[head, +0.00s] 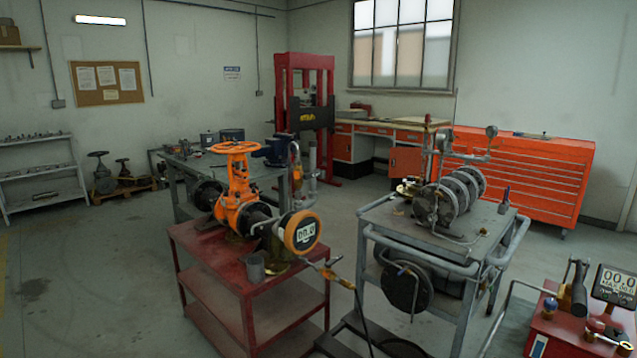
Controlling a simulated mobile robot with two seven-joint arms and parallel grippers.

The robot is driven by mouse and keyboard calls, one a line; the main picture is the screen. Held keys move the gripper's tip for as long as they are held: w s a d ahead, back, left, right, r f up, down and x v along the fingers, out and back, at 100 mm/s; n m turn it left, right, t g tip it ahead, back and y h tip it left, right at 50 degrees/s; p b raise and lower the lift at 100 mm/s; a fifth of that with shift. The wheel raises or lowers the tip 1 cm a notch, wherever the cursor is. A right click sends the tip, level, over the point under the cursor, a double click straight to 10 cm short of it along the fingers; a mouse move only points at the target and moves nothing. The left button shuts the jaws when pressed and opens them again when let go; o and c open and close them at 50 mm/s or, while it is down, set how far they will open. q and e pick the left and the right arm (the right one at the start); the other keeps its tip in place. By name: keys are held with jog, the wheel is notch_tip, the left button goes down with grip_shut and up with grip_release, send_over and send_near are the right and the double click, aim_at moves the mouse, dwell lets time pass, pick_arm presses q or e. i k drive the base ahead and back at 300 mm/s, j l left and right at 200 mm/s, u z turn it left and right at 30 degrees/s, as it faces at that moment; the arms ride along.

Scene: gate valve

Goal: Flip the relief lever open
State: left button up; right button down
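I cannot single out the relief lever for certain. An orange gate valve (237,200) with an orange handwheel (234,148) stands upright on a red cart (205,250). A round orange-rimmed digital gauge (301,233) faces me at the valve's right end. A small yellow-orange fitting (335,278) with a hose hangs off the cart's right side. Neither of my grippers is in view.
A grey wheeled cart (385,222) with a ribbed metal machine (455,197) stands right of the red cart. Behind are a workbench, a red press (305,110) and an orange drawer cabinet (530,170). The floor (80,285) at the left is clear.

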aim_at(309, 177)
jog(key=i+u, duration=0.2)
jog(key=i, duration=1.7)
